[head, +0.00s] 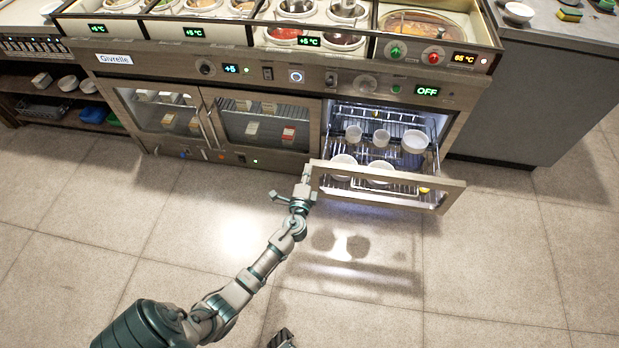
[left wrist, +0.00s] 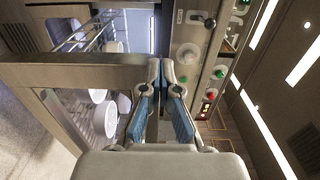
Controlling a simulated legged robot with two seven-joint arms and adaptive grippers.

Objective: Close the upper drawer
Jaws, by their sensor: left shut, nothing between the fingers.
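The upper drawer stands pulled out of the right part of the counter; its front frame (head: 436,203) has a see-through window. White bowls and cups (head: 381,138) sit on its wire rack. My left gripper (head: 306,173) is shut and empty at the left end of the drawer front. In the left wrist view the blue-padded fingers (left wrist: 163,78) are beside the end of the drawer frame (left wrist: 85,72); I cannot tell whether they touch it. A small dark part at the bottom edge of the head view looks like my right gripper (head: 281,339), mostly cut off.
Shut glass doors (head: 258,122) are left of the drawer. Above are the control panel (head: 427,91) and sauce wells (head: 296,10). A shelf unit (head: 60,95) stands at the far left and a grey counter (head: 545,90) at the right. The tiled floor (head: 500,270) in front is clear.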

